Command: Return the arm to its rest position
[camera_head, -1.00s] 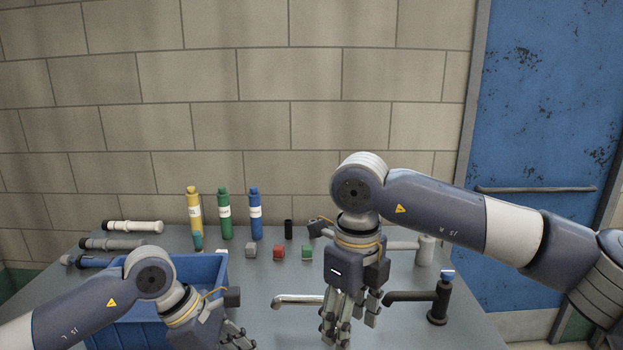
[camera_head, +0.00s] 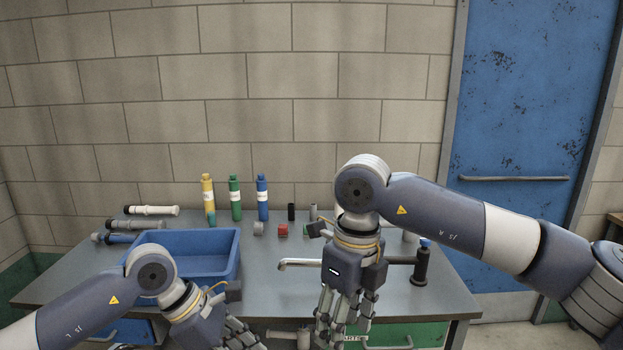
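My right arm comes in from the right, and its gripper (camera_head: 343,318) hangs fingers down in front of the table's front edge. Its fingers look spread, with nothing seen between them. My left arm comes in from the lower left. Its gripper (camera_head: 240,335) is low in front of the table, partly cut off by the bottom edge; I see no object in it, and its opening is unclear.
A blue bin (camera_head: 225,262) stands on the grey table (camera_head: 262,290). Behind it are yellow (camera_head: 208,195), green (camera_head: 235,200) and blue (camera_head: 262,200) bottles.

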